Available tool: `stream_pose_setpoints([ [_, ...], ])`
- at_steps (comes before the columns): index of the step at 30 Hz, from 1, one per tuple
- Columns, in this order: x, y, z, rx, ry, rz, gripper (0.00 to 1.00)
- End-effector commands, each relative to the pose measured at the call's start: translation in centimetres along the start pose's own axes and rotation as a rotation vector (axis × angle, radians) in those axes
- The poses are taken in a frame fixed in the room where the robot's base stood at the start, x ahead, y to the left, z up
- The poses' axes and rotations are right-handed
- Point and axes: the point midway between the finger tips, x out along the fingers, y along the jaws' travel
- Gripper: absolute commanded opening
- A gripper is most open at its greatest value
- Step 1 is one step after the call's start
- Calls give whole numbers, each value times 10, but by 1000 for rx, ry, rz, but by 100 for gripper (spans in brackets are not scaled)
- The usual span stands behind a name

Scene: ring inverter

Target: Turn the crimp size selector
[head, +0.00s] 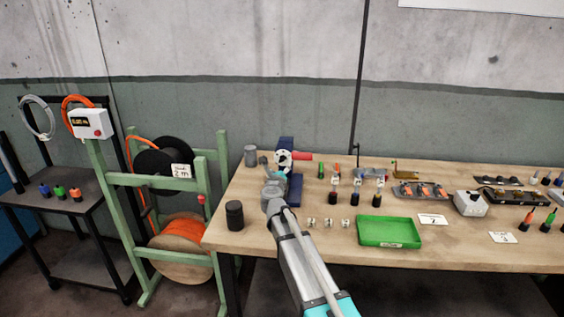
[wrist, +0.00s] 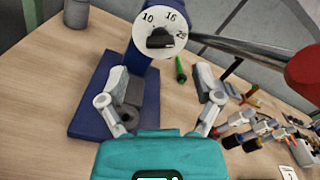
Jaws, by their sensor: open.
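The crimp size selector is a black knob (wrist: 160,40) on a white round dial (wrist: 183,50) marked 10, 16 and 25. The dial sits on the dark blue crimp press (wrist: 88,112), and it also shows in the head view (head: 284,155). I cannot tell for certain which number the knob points at. My gripper (wrist: 165,88) is open and empty, with its fingers apart below the dial in the wrist view. The knob lies beyond the fingertips, not between them. In the head view my gripper (head: 274,186) is in front of the press and hides part of it.
The press's red handle (wrist: 303,70) sticks out to the right of the dial on a metal bar. A grey cylinder (head: 250,155) and a black cylinder (head: 234,214) stand to the left. A green tray (head: 388,246) and several small parts lie to the right.

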Motion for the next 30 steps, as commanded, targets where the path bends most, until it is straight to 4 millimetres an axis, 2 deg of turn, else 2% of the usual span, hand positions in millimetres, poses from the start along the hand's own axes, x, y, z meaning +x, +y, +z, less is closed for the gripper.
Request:
stream_pose_setpoints([
  [1,12,1,0,0,1,-1,83],
  [3,23,0,0,0,0,-1,83],
  [12,54,0,0,0,0,0,83],
  [26,60,0,0,0,0,0,83],
  [30,60,0,0,0,0,0,61],
])
